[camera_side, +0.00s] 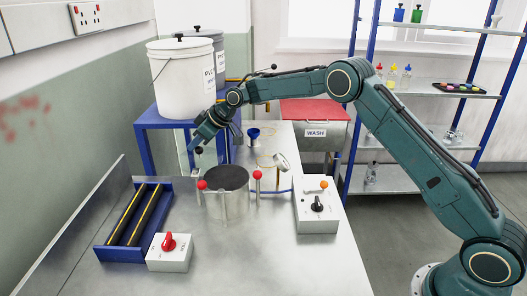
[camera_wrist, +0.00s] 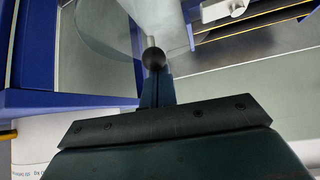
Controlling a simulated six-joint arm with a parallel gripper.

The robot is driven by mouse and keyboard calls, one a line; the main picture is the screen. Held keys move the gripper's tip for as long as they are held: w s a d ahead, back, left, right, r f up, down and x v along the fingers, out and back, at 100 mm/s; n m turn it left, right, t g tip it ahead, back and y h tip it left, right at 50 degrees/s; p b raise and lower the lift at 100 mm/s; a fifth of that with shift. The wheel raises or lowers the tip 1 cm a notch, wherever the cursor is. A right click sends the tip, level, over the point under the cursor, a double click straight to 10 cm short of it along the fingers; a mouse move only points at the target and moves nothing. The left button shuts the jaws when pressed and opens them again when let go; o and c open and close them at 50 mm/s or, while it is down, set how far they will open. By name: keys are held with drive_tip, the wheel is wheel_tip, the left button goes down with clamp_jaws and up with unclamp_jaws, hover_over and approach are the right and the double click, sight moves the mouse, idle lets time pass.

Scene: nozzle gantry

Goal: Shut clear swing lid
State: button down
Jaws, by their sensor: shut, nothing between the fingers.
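A clear-walled cylinder (camera_side: 228,205) with a dark round top stands on the bench in the side view. I cannot surely make out the clear lid there. In the wrist view, a see-through sheet with a curved edge (camera_wrist: 105,28), which looks like the lid, spans the upper left. A black ball knob (camera_wrist: 153,58) sits just ahead of my fingertips; it also shows in the side view (camera_side: 199,150). My gripper (camera_side: 193,147) is shut and empty, left of and above the cylinder. In the wrist view, its fingers (camera_wrist: 157,88) point at the knob; I cannot tell whether they touch.
Red balls (camera_side: 202,184) stand by the cylinder. A blue tray (camera_side: 135,222) and a red-knob box (camera_side: 170,252) are at left. A black-knob control box (camera_side: 317,212) is at right.

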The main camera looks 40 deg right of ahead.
sight(216, 161)
drive_tip(key=shift+s+d+m+h, duration=0.25)
drive_tip(key=shift+m+h, duration=0.05)
drive_tip(key=shift+m, duration=0.1)
drive_tip(key=s+d+m+h, duration=0.1)
drive_tip(key=m, duration=0.1)
drive_tip(key=s+m+t+h, duration=0.1)
drive_tip(key=m, duration=0.1)
drive_tip(key=shift+s+d+h, duration=0.2)
drive_tip(key=shift+d+h, duration=0.15)
drive_tip(key=shift+h, duration=0.05)
drive_tip(key=s+m+h, duration=0.2)
drive_tip(key=m, duration=0.1)
drive_tip(key=shift+s+d+m+t+h, duration=0.25)
drive_tip(key=shift+d+m+t+h, duration=0.05)
drive_tip(key=shift+d, duration=0.1)
drive_tip(key=s+a+m+g+h, duration=0.1)
drive_tip(key=s+m+g+h, duration=0.2)
drive_tip(key=s+m+h, duration=0.2)
drive_tip(key=shift+s+a+m+h, duration=0.3)
drive_tip(key=shift+s+m, duration=0.7)
drive_tip(key=shift+m, duration=0.8)
drive_tip(key=shift+d, duration=0.1)
